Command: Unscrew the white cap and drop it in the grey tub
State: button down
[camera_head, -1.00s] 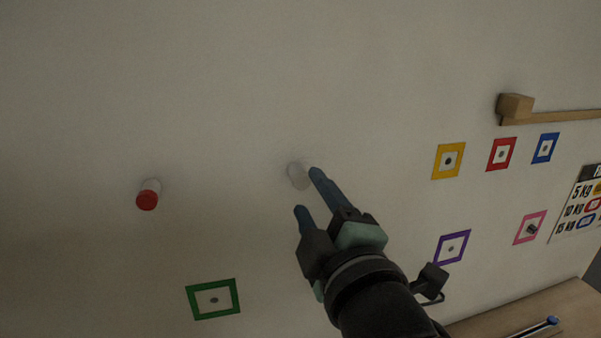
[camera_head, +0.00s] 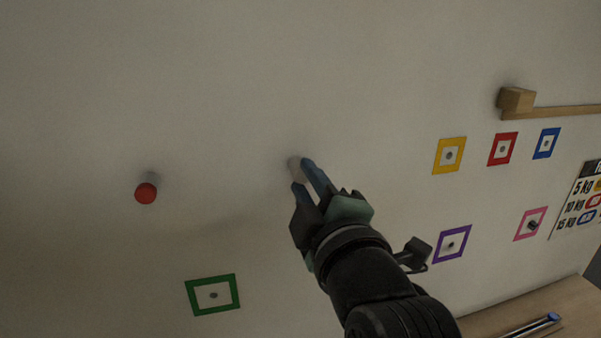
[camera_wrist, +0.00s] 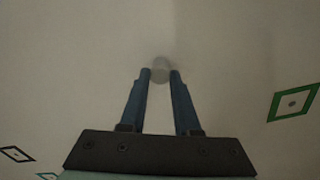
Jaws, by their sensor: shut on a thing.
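The white cap (camera_head: 296,165) sits on a short stub on the pale wall. My gripper (camera_head: 303,174) has its two blue fingers on either side of the cap, shut on it, and they partly hide it in the head view. In the wrist view the cap (camera_wrist: 161,73) shows as a pale round shape between the fingertips (camera_wrist: 160,74). The grey tub is not visible in these frames.
A red cap (camera_head: 146,193) on a similar stub juts from the wall at left. Coloured square frames, such as the green one (camera_head: 213,294) and the yellow one (camera_head: 450,155), are on the wall. A wooden block (camera_head: 516,99) and rail stick out at upper right. A wooden surface (camera_head: 540,312) is at lower right.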

jog(key=shift+f+n+b, duration=0.3)
jog(key=shift+n+b, duration=0.4)
jog(key=shift+b, duration=0.35)
jog(key=shift+n+b, duration=0.7)
jog(key=shift+b, duration=0.15)
jog(key=shift+r+n+b, duration=0.1)
jog(key=shift+n+b, duration=0.65)
jog(key=shift+n, duration=0.25)
jog(key=shift+r, duration=0.2)
jog(key=shift+f+n+b, duration=0.3)
jog(key=shift+n+b, duration=0.6)
jog(key=shift+b, duration=0.05)
jog(key=n+b, duration=0.2)
jog(key=shift+n, duration=0.3)
jog(key=shift+r+n+b, duration=0.3)
jog(key=shift+n, duration=0.3)
